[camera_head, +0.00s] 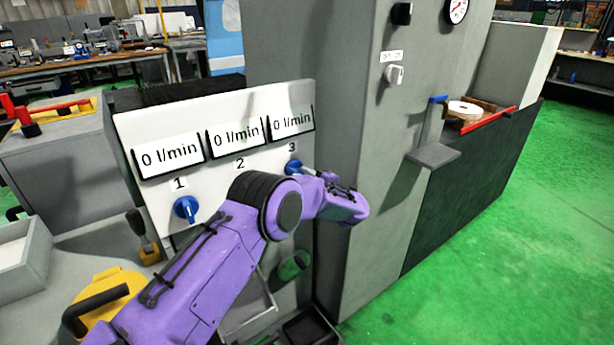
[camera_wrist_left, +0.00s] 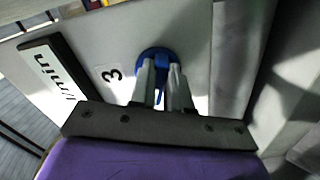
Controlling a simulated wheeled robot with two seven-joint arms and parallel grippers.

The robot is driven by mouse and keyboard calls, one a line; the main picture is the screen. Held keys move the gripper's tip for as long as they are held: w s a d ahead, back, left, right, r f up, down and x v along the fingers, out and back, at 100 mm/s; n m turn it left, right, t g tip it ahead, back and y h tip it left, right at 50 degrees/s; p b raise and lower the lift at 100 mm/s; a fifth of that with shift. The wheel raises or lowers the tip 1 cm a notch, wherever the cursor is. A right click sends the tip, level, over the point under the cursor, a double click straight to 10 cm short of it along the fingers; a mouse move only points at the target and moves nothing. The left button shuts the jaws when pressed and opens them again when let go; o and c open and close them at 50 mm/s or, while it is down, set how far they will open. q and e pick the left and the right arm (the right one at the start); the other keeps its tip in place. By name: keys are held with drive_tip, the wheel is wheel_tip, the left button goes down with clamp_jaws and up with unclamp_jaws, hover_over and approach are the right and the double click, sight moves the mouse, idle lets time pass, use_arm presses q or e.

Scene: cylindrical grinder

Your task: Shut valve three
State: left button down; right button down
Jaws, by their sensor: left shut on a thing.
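Valve three is a blue round knob (camera_head: 293,167) under the label 3 on the white panel (camera_head: 215,110). In the left wrist view the blue knob (camera_wrist_left: 156,58) sits between and behind the two grey fingers. My left gripper (camera_wrist_left: 163,85) is shut on its raised blue handle. In the head view my purple left arm reaches across the panel, and the gripper is mostly hidden at the knob. The display above 3 reads 0 l/min (camera_head: 292,122). Valve one, a blue knob (camera_head: 186,208), is under label 1. Valve two is hidden behind my arm. My right gripper does not show.
A tall grey machine cabinet (camera_head: 350,200) stands just right of the panel. A grey ledge (camera_head: 433,155) juts out from it. A yellow part with a black handle (camera_head: 100,300) is at the lower left. Green floor (camera_head: 500,270) is clear at the right.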

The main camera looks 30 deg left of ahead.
use_arm(q)
drive_tip(key=shift+s+a+f+m+p, duration=0.1)
drive_tip(key=shift+s+f+m+p, duration=0.2)
drive_tip(key=shift+m, duration=1.95)
drive_tip(key=shift+s+a+f+m+p, duration=0.15)
drive_tip(key=shift+m+p, duration=0.3)
drive_tip(key=shift+m, duration=1.75)
drive_tip(key=shift+s+d+f+m+p, duration=0.1)
drive_tip(key=shift+s+m+p, duration=0.2)
drive_tip(key=shift+m, duration=2.25)
drive_tip(key=c, duration=1.1)
unclamp_jaws()
drive_tip(key=shift+w, duration=0.1)
drive_tip(key=b+v, duration=0.1)
drive_tip(key=v, duration=0.9)
